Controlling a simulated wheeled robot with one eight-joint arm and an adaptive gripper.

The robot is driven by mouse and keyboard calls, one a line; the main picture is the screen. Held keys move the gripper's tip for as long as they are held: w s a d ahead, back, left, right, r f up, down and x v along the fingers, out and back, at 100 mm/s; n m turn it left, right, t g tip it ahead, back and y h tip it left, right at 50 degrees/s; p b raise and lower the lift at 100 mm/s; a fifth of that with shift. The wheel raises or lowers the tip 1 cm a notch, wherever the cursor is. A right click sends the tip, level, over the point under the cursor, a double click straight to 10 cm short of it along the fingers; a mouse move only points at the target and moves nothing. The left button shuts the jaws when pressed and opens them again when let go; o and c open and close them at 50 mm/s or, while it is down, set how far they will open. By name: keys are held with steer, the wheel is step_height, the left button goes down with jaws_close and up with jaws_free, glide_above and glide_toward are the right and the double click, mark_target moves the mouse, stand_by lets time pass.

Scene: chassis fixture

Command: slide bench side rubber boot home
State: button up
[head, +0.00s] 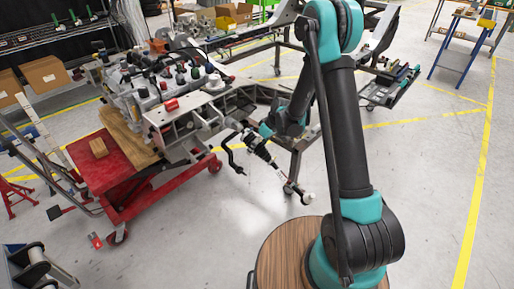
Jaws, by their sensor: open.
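The chassis fixture carries a grey engine block (165,85) and a metal bracket (185,120) at its front. A slim rod (282,179) with a pale ball at its lower right end (307,198) slants below the fixture. A black part (258,148) sits at its upper end, but I cannot tell whether this is a rubber boot. A bent black bar (233,152) hangs to its left. My gripper (254,141) is small at the end of my teal and black arm, close to the rod's upper end. Its fingers are hard to make out, and I see nothing clearly held.
A red wheeled cart (125,192) under the engine carries a wooden block (98,148). Chassis rails (262,30) run behind. A blue-legged workbench (458,45) stands far right. A small red object (95,240) lies on the floor. The floor at right is clear.

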mark_target(246, 134)
steer(key=c, duration=1.7)
steer(key=w+a+r, duration=0.1)
steer(key=a, duration=0.1)
steer(key=w+a+r, duration=0.1)
steer(key=w, duration=0.1)
steer(key=w+a+r, duration=0.1)
steer(key=a, duration=0.1)
steer(key=shift+w+a+r, duration=0.15)
steer(key=shift+w+a, duration=0.1)
steer(key=shift+a, duration=0.1)
steer(key=o, duration=1.7)
steer(key=shift+d+r, duration=0.1)
steer(key=v, duration=1.1)
steer(key=shift+r, duration=0.4)
steer(key=shift+s+d, duration=0.1)
steer(key=shift+s, duration=0.05)
